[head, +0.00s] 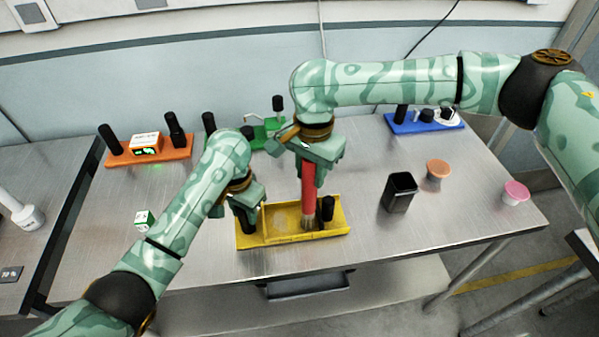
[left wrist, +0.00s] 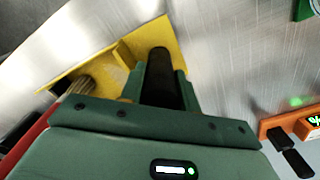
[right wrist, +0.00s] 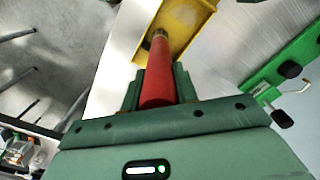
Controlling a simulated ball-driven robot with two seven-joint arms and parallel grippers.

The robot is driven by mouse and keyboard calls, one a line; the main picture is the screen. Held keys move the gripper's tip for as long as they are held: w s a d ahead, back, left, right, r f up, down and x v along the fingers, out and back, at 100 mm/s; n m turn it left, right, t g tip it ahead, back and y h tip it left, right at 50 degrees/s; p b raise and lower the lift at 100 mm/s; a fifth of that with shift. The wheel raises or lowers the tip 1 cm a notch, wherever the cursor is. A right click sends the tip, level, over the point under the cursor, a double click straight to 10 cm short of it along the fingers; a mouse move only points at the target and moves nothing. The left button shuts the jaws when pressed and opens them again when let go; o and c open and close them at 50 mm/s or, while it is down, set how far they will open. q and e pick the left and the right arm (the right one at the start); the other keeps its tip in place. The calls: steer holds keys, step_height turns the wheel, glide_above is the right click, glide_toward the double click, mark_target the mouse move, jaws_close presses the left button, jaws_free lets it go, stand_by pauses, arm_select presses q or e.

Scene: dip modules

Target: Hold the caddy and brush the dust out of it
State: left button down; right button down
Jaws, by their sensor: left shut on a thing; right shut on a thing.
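The yellow caddy (head: 290,238) sits near the front edge of the metal table, with a black post at each end. My left gripper (head: 246,212) is shut on the caddy's left black post; the left wrist view shows this post (left wrist: 160,75) between the fingers. My right gripper (head: 311,165) is shut on the brush's red handle (head: 308,190), which points down. The brush's bristles (head: 308,222) are inside the caddy's right part, beside the right black post (head: 328,207). The right wrist view shows the red handle (right wrist: 159,80) between the fingers.
An orange module (head: 170,155), a green module (head: 272,128) and a blue module (head: 425,127) stand along the back. A black cup (head: 399,192), an orange tub (head: 437,169) and a pink tub (head: 515,192) are at right.

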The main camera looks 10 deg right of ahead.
steer(key=shift+w+d, duration=0.1)
steer(key=shift+d, duration=0.25)
steer(key=shift+w+a+f, duration=0.15)
steer(key=shift+w+a, duration=0.3)
steer(key=shift+w, duration=0.25)
steer(key=shift+a, duration=4.85)
steer(key=shift+w+d, duration=0.15)
steer(key=shift+d, duration=5.1)
steer(key=shift+r, duration=0.2)
step_height(320, 180, up, 7)
